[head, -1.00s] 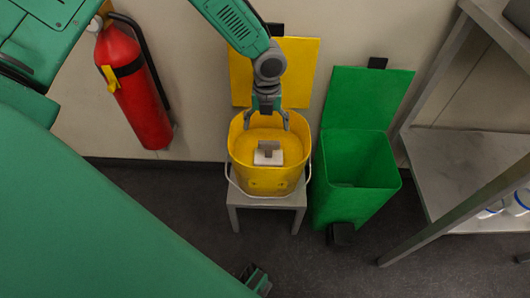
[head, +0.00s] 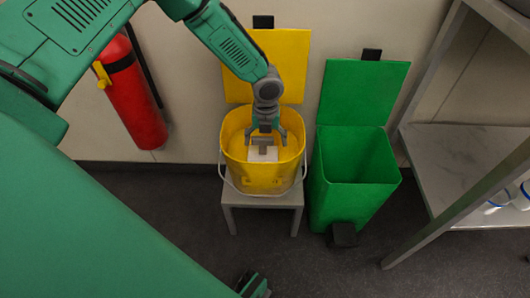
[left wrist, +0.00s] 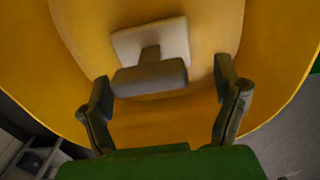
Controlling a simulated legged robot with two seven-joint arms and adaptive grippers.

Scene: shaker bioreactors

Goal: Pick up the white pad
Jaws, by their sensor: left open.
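The white pad (head: 257,155) lies inside the yellow bucket (head: 260,181), with a grey handle (head: 264,146) on top. In the left wrist view the white pad (left wrist: 172,38) shows behind its grey T-shaped handle (left wrist: 148,77). My left gripper (head: 265,138) points down into the bucket mouth, above the pad. Its fingers (left wrist: 162,98) are spread wide, one on each side of the handle, and I see no contact. Part of the pad is hidden by the handle. A small green and dark part at the bottom of the head view may be my right gripper (head: 254,286).
The bucket stands on a small grey stool (head: 262,199), with a yellow panel (head: 282,65) behind it. A green bin (head: 352,190) with its lid up stands to the right. A metal shelf (head: 460,165) is at far right. A red fire extinguisher (head: 133,100) hangs left.

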